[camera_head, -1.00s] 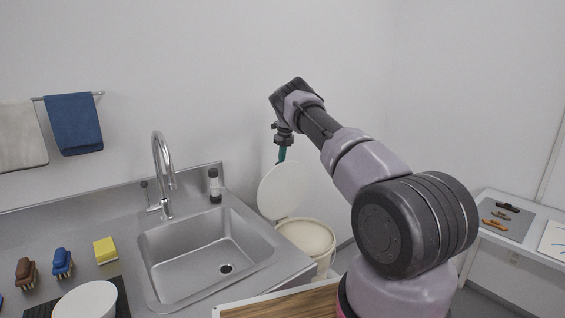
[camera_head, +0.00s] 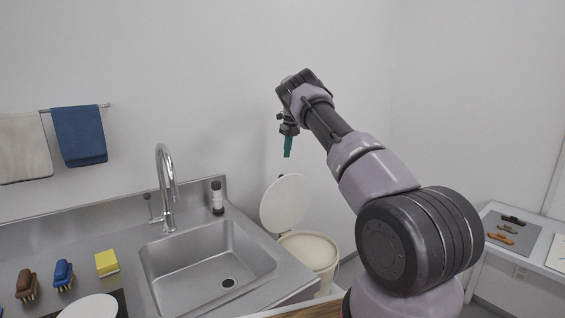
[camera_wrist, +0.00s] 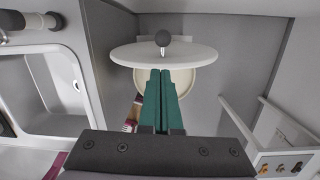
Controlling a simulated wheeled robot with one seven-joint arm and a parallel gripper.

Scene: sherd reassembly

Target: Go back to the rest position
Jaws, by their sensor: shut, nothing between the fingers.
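My gripper (camera_head: 287,155) hangs fingers down from my raised arm, in front of the back wall and above the white bin's raised lid. Its green fingers are together with nothing between them. In the wrist view my shut gripper (camera_wrist: 161,72) points towards the bin (camera_wrist: 183,80), whose round lid (camera_wrist: 135,55) has a dark knob. The gripper appears well clear of the counter and the bin.
The steel sink (camera_head: 205,265) with its tap (camera_head: 165,185) is at the left. Brushes (camera_head: 63,274) and a yellow sponge (camera_head: 106,263) lie on the counter. The open bin (camera_head: 312,252) stands right of the sink. A side table (camera_head: 555,252) holds several sherds on a grey mat (camera_head: 520,240). Space around the gripper is free.

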